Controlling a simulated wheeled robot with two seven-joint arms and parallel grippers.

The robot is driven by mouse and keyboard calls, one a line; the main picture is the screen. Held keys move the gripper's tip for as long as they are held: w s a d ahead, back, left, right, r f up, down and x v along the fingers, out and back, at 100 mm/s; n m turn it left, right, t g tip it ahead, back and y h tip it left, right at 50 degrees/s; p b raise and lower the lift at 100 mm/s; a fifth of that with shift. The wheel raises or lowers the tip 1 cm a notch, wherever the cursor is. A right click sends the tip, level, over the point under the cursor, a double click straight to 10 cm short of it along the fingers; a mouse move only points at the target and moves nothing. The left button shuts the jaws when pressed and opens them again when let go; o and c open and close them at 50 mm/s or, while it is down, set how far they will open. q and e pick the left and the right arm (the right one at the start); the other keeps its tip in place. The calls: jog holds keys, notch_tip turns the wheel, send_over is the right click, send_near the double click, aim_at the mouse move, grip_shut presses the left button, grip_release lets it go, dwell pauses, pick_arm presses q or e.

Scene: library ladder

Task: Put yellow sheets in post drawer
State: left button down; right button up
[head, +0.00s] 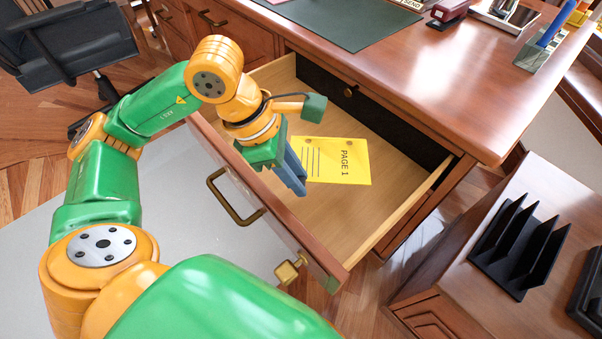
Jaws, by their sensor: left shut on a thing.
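The yellow sheets (345,160) show as one yellow page marked "PAGE 1", inside or just above the open drawer (330,212). My left gripper (299,188) reaches over the drawer front, pointing down, and is shut on the left edge of the yellow sheets. Its blue fingers hide part of that edge. I cannot tell whether the sheets touch the drawer floor or how many there are. The drawer is pulled out from the desk and otherwise looks empty. My right gripper is not in view.
The drawer front with its brass handle (234,199) lies under my left arm. The desk top (455,85) overhangs the drawer's back, with a green mat (345,18) on it. A black file rack (518,247) stands on a cabinet at right. An office chair (65,45) is at far left.

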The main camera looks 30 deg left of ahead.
pick_arm(q)
jog(key=w+f, duration=0.1)
jog(key=f, duration=0.1)
jog(key=w+a+f, duration=0.1)
jog(key=w+f+b, duration=0.1)
jog(key=w+f, duration=0.1)
jog(key=shift+a+f, duration=0.25)
jog(key=shift+f, duration=0.05)
notch_tip(320, 180, down, 3)
jog(key=shift+s+r+b, duration=0.1)
jog(key=shift+b, duration=0.3)
jog(key=c, duration=0.7)
grip_release()
jog(key=shift+r, duration=0.3)
jog(key=p+v, duration=0.3)
jog(key=v, duration=0.8)
jog(key=shift+r, duration=0.3)
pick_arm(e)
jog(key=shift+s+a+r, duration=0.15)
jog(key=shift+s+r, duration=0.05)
pick_arm(q)
jog(key=shift+a, duration=0.1)
